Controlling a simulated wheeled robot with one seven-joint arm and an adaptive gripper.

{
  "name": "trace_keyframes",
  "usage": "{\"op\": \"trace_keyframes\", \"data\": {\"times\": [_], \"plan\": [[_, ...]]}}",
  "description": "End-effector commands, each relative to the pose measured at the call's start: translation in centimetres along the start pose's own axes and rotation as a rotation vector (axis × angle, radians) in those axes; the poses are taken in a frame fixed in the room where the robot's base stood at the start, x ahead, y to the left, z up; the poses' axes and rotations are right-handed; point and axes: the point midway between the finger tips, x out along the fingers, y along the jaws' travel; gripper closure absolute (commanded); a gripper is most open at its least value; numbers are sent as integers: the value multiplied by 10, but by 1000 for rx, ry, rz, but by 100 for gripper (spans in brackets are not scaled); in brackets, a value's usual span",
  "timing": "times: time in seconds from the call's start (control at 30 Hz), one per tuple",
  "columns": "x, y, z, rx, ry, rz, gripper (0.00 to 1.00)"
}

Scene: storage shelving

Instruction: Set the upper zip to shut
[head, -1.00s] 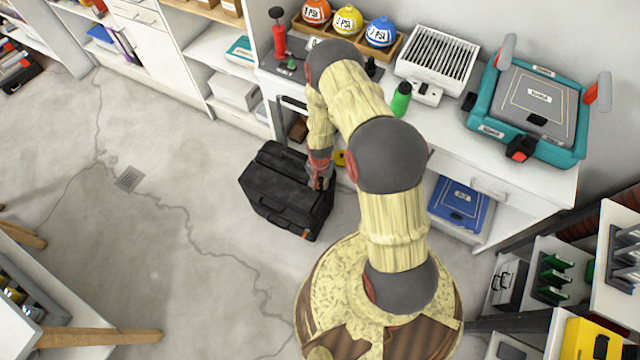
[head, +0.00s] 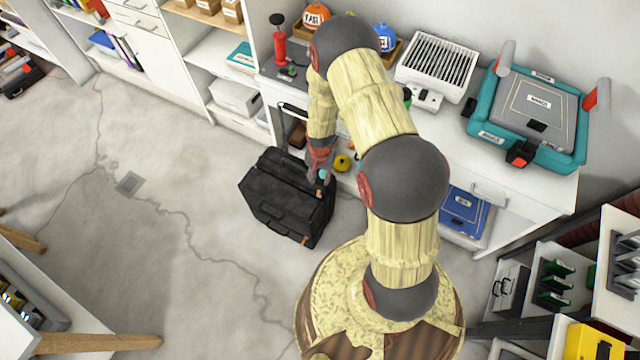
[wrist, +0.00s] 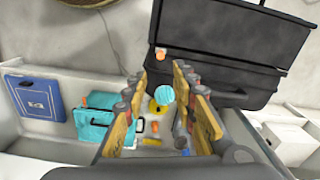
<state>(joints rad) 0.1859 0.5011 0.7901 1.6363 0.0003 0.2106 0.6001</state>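The black bag (head: 285,200) lies on the floor left of my base. In the wrist view the bag (wrist: 230,45) fills the upper right, with a seam across it. A small orange tab (wrist: 160,54) shows near the bag's left edge, and another orange tab (head: 305,240) is on its front corner in the head view. I cannot tell which tab belongs to the upper zip. My gripper (wrist: 160,72) is open near the bag's right end. A round cyan piece (wrist: 165,95) appears between the fingers; contact cannot be told. It also shows at my gripper in the head view (head: 322,174).
A white workbench (head: 470,135) with open shelves stands behind and right of the bag. A blue case (head: 465,210) sits on its lower shelf. A yellow round object (head: 342,163) is close behind my gripper. The floor left of the bag is clear.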

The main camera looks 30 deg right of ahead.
Motion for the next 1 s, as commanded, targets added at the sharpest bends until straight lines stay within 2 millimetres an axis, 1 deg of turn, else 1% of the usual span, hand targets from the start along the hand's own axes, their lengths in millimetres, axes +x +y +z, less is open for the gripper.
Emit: {"op": "trace_keyframes", "data": {"times": [0.03, 0.1, 0.23, 0.9, 0.97, 1.0], "plan": [[-7, 0, -1, 0, 2, -1, 73], [-14, 0, 0, 0, 0, 0, 73], [-21, 0, 0, 0, 0, 0, 73], [-22, 0, 0, -18, -2, 1, 73], [-22, 3, 4, -48, -18, 11, 73], [-22, 7, 10, -77, -39, 24, 73]]}}
